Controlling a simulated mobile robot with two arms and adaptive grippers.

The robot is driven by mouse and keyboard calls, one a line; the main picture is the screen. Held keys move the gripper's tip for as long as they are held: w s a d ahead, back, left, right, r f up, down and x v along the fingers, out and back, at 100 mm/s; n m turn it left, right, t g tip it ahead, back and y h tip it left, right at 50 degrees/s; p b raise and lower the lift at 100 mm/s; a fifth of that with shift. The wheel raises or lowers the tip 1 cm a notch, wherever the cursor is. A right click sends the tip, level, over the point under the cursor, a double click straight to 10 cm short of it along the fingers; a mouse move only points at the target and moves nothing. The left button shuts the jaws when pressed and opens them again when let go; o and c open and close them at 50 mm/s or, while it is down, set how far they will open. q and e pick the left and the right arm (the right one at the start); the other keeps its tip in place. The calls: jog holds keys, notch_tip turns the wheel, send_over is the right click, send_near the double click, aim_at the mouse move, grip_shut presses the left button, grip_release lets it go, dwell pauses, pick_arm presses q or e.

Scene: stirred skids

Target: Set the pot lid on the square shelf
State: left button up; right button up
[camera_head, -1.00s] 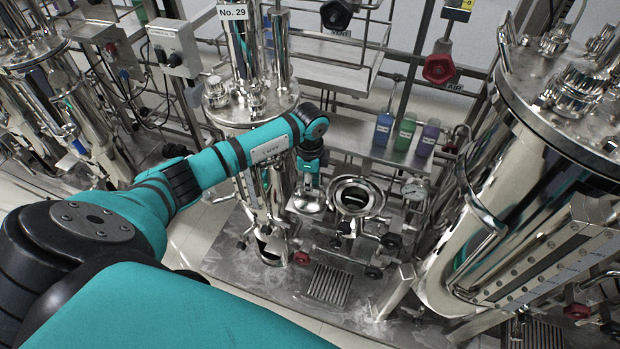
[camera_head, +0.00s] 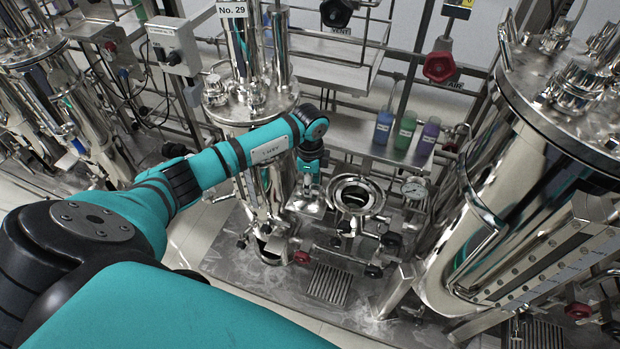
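My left arm reaches in from the left, and its wrist bends down at the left gripper (camera_head: 309,192), just left of the open pot. The gripper's fingers are small and mostly hidden by the wrist, so I cannot tell whether they are open. Under them is the small square steel shelf (camera_head: 305,209). Shiny metal at the fingertips may be the pot lid, but it blends with the shelf, and I cannot tell whether it is held or resting. The round steel pot (camera_head: 357,195) stands open with a dark inside. My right gripper is not in view.
A tall steel vessel (camera_head: 252,105) stands close behind my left wrist. Blue, green and purple bottles (camera_head: 404,134) stand on a ledge behind the pot. A large vessel (camera_head: 520,190) fills the right. Valves and pipes crowd below the pot, near a floor grate (camera_head: 328,284).

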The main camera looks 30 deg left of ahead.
pick_arm(q)
notch_tip(320, 180, up, 12)
dwell(0.4)
dwell(0.3)
